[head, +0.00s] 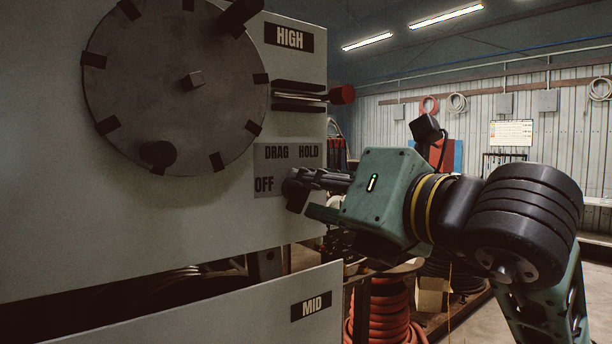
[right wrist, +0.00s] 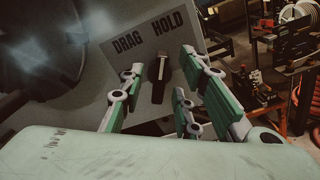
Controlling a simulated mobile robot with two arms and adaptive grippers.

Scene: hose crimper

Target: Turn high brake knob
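The high brake knob (right wrist: 159,85), a small dark lever-shaped handle, sits on the grey DRAG / HOLD / OFF plate (right wrist: 183,58) in the right wrist view. In the head view the plate (head: 288,152) is on the light panel below the HIGH label, and the gripper largely hides the knob. My right gripper (head: 300,184) is at the plate's lower right, reaching in from the right. In the right wrist view its fingers (right wrist: 160,64) are spread, one left of the knob and two right of it, with visible gaps. My left gripper is not in view.
A large dark round disc (head: 168,95) with knobs and tabs is on the panel (head: 60,200) at upper left. A red-tipped lever (head: 342,94) sticks out at the panel's right edge. Below is a panel marked MID (head: 311,306). Red hose coils (head: 385,310) stand behind my right arm.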

